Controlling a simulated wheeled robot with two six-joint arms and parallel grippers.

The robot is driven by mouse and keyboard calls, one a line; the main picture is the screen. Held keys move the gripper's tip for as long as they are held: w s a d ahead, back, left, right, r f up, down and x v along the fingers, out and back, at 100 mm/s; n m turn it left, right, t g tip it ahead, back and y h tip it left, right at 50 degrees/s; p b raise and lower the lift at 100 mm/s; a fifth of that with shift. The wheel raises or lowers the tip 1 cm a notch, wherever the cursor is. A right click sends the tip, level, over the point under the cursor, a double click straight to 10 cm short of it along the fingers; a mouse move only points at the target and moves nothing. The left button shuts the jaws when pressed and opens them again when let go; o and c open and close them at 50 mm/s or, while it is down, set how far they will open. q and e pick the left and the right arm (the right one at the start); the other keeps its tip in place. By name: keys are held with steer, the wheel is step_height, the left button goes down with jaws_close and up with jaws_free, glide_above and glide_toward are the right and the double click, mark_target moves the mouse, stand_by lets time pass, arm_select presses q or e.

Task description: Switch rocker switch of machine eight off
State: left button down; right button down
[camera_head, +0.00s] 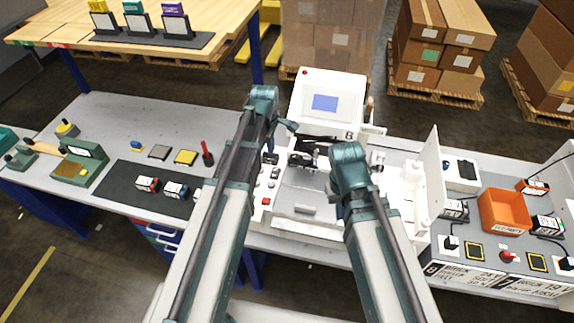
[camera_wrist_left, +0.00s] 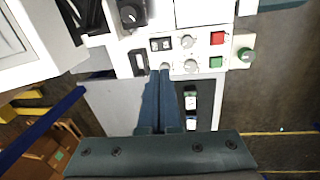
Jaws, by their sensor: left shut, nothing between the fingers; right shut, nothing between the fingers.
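Machine eight (camera_head: 325,102) is white, with a blue screen and an "8" label. Its control panel (camera_wrist_left: 205,42) lies along its left side and fills the top of the left wrist view. A dark rectangular control that looks like the rocker switch (camera_wrist_left: 138,64) sits at the panel's lower edge. I cannot tell which way it is tipped. My left gripper (camera_wrist_left: 160,74) is shut and empty, its fingertips appearing just right of that switch. Contact cannot be told. In the head view the left gripper (camera_head: 291,127) is above the panel. My right gripper (camera_head: 337,191) is shut, mostly hidden by its arm.
Near the switch are a black knob (camera_wrist_left: 130,13), a red button (camera_wrist_left: 217,38) and a green button (camera_wrist_left: 215,62). A dark mat (camera_head: 120,185) with small boxes lies on the left table. An orange bin (camera_head: 503,211) stands at right.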

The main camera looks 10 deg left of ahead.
mark_target(275, 170)
arm_select(q)
steer(key=shift+w+n, duration=0.4)
steer(key=shift+w, duration=0.1)
arm_select(e)
steer(key=shift+s+d+m, duration=0.3)
steer(key=shift+s+d, duration=0.1)
steer(key=shift+s, duration=0.15)
steer(key=shift+f, duration=0.1)
